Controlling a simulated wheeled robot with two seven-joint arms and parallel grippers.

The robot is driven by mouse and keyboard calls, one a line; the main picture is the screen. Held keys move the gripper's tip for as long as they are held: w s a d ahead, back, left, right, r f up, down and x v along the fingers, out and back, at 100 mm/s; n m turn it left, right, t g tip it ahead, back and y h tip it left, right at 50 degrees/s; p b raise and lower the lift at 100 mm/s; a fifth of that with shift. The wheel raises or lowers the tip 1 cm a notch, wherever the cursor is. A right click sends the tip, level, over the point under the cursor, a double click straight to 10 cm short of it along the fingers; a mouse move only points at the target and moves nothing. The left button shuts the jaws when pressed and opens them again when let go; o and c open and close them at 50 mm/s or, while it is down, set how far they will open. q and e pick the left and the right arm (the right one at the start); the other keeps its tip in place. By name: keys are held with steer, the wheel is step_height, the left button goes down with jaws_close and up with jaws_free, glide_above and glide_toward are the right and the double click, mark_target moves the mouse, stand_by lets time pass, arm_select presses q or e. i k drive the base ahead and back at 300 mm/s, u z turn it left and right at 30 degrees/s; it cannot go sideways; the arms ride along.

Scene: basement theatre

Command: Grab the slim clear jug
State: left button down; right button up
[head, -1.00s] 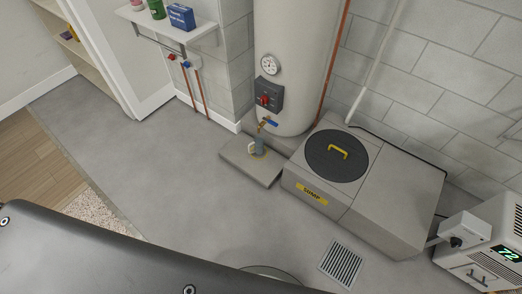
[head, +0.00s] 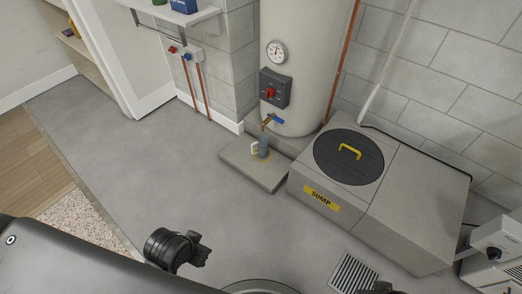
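The slim clear jug (head: 264,148) stands upright on a low grey slab (head: 240,165), below the brass tap with a blue lever (head: 273,121) on the water heater. A dark piece of what seems to be my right gripper (head: 379,288) shows at the bottom edge, mostly cut off.
The cream water heater (head: 300,60) rises behind the slab. A grey sump box (head: 410,205) with a dark round lid (head: 349,165) stands right of it. A floor grate (head: 354,273) and a white unit (head: 496,240) lie further right. The grey floor left of the slab is clear.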

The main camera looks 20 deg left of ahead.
mark_target(263, 138)
steer(key=z, duration=0.05)
steer(key=k, duration=0.5)
steer(key=z, duration=0.8)
steer(key=i, duration=1.25)
steer(key=u, duration=0.65)
